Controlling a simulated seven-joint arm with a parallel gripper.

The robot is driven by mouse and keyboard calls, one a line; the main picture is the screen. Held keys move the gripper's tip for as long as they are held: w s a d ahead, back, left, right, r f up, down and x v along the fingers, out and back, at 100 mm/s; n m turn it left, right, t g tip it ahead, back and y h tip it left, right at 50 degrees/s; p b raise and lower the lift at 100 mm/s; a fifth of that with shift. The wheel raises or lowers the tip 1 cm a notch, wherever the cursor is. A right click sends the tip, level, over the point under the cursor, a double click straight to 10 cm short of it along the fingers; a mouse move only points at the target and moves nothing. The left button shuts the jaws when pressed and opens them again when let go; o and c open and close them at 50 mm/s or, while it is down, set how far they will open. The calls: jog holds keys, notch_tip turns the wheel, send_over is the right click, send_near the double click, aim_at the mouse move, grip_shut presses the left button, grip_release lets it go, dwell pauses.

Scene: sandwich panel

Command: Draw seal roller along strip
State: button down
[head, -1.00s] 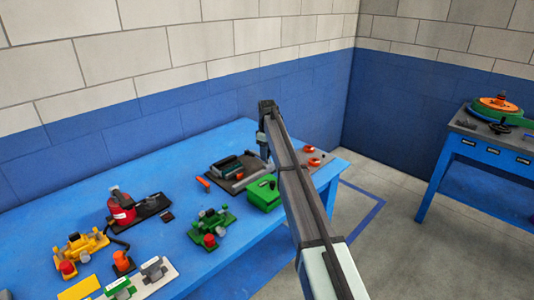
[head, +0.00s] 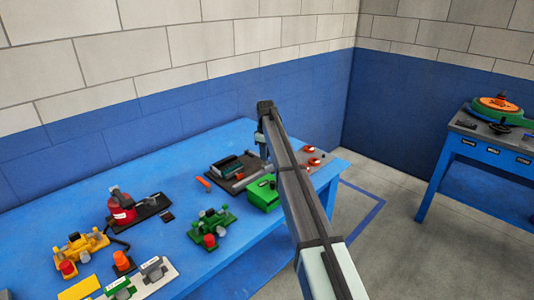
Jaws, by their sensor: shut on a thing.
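A dark grey panel board (head: 238,183) lies at the far right part of the blue bench, with a dark green-grey block (head: 232,166) on it. The strip cannot be told apart from the other parts on the board. My gripper (head: 264,155) points down at the right side of this board, below the bent end of my arm. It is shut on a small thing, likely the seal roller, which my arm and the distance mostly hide. I cannot tell whether the roller touches the strip.
A green box (head: 263,195) stands close to the board, left of my arm. Red knobs (head: 310,149) sit right of my arm. A green fixture (head: 212,227), a red bottle-like tool (head: 121,207) and a yellow fixture (head: 80,249) stand left. The bench's back left is clear.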

jog(key=s+a, duration=1.1)
jog(key=shift+s+a, duration=0.4)
jog(key=c, duration=1.3)
grip_release()
jog(key=shift+s+a, duration=0.1)
jog(key=o, duration=0.4)
jog(key=shift+c, duration=0.2)
notch_tip(320, 180, up, 14)
jog(key=shift+f, duration=0.1)
